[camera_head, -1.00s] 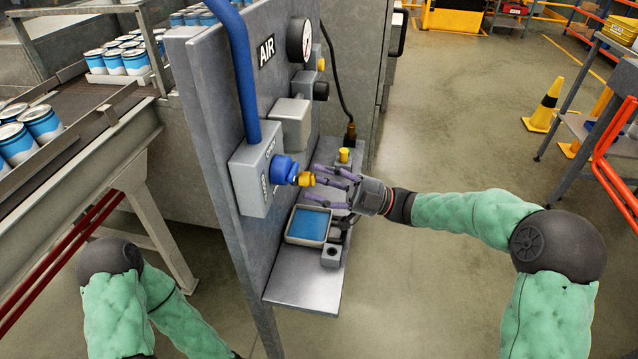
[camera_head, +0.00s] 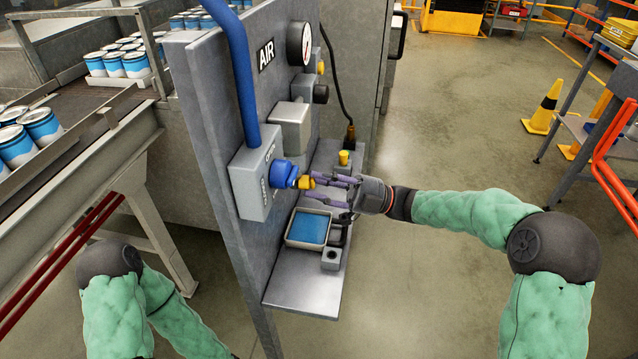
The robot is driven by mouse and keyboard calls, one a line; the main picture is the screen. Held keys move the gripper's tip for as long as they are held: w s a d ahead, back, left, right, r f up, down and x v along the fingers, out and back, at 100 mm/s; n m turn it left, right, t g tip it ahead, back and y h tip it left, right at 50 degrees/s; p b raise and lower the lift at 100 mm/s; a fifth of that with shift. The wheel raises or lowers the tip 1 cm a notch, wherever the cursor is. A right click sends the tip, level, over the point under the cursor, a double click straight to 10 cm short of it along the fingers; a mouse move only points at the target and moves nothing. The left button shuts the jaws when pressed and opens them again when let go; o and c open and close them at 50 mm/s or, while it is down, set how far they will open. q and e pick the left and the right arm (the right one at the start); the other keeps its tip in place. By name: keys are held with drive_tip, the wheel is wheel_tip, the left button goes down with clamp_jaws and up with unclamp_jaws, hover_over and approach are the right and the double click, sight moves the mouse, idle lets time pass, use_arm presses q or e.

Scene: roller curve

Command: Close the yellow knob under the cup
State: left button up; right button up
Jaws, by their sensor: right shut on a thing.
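The yellow knob (camera_head: 306,182) sticks out on the right end of a blue round fitting (camera_head: 284,174), which I take to be the cup, on a grey box (camera_head: 256,180) fixed to the panel. My right gripper (camera_head: 318,182) reaches in from the right, with its purple fingers shut on the yellow knob. The fingers partly cover the knob, so its exact turn is hard to tell. My left gripper is out of view; only my left arm shows at the lower left.
Below the knob, a shelf (camera_head: 305,282) holds a tray (camera_head: 290,242) of blue liquid or material and a small grey block (camera_head: 331,259). A yellow-capped part (camera_head: 343,158) stands behind the gripper. A gauge (camera_head: 301,43) and a blue pipe (camera_head: 237,70) are on the panel.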

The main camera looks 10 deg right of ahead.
drive_tip(key=shift+n+g+h, duration=0.4)
drive_tip(key=shift+n+g, duration=0.25)
drive_tip(key=shift+n, duration=1)
drive_tip(key=shift+n+g+h, duration=0.4)
drive_tip(key=shift+n+g, duration=0.25)
drive_tip(key=shift+n, duration=1)
drive_tip(key=shift+s+a, duration=0.1)
drive_tip(key=shift+f, duration=0.1)
drive_tip(key=o, duration=1)
drive_tip(key=shift+c, duration=0.2)
drive_tip(key=shift+o, duration=0.6)
drive_tip(key=d+f, duration=0.2)
drive_tip(key=d, duration=1)
drive_tip(key=shift+w, duration=0.25)
